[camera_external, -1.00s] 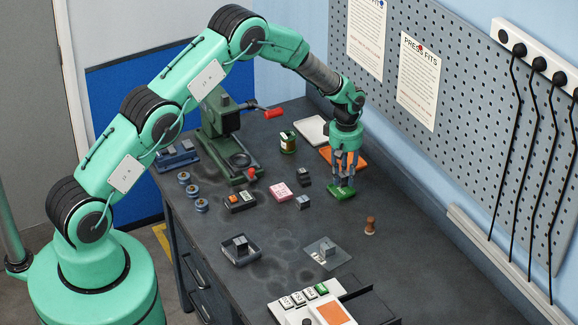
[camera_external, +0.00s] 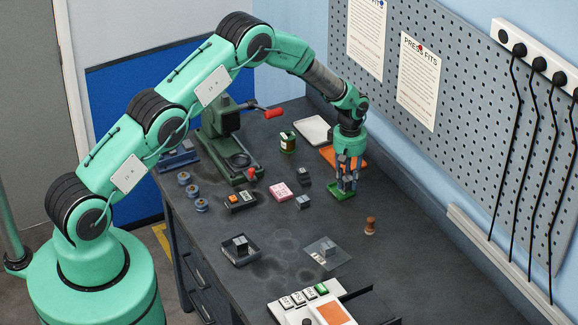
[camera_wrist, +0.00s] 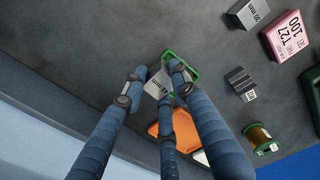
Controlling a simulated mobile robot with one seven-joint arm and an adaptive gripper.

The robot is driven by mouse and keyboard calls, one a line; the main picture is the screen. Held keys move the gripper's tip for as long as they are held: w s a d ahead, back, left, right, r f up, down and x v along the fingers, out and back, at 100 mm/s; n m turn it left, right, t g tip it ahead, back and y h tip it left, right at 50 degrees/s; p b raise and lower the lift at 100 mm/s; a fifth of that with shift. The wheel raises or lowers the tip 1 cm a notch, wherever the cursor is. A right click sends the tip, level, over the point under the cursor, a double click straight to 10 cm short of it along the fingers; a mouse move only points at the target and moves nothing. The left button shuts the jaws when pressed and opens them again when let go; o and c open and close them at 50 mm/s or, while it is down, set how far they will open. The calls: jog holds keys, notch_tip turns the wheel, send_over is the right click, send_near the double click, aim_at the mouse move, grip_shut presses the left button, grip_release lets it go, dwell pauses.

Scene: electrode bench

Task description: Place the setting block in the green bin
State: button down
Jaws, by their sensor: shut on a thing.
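The setting block (camera_wrist: 157,83), a grey block with a partly hidden "mm" label, is between the blue-grey fingers of my gripper (camera_wrist: 156,84) in the wrist view. My gripper (camera_external: 347,184) points down over the small green bin (camera_external: 334,192) in the external view and is shut on the block. The green bin's rim (camera_wrist: 193,66) shows beside and behind the fingers in the wrist view. The fingers hide part of the block and bin. I cannot tell whether the block touches the bin floor.
An orange tray (camera_external: 329,154) lies just behind the bin. A brown peg (camera_external: 370,225) stands front right.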

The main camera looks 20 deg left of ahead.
aim_at(347, 178)
jog(key=shift+f, duration=0.4)
jog(key=shift+f+b, duration=0.45)
jog(key=shift+f, duration=0.1)
jog(key=c, duration=1.4)
grip_release()
jog(key=shift+o, duration=0.2)
jog(key=shift+r, duration=0.1)
jog(key=shift+r+p, duration=0.6)
jog(key=shift+r, duration=0.05)
notch_tip(347, 178, up, 12)
jog(key=b, duration=0.2)
jog(key=shift+f, duration=0.25)
jog(key=shift+r, duration=0.1)
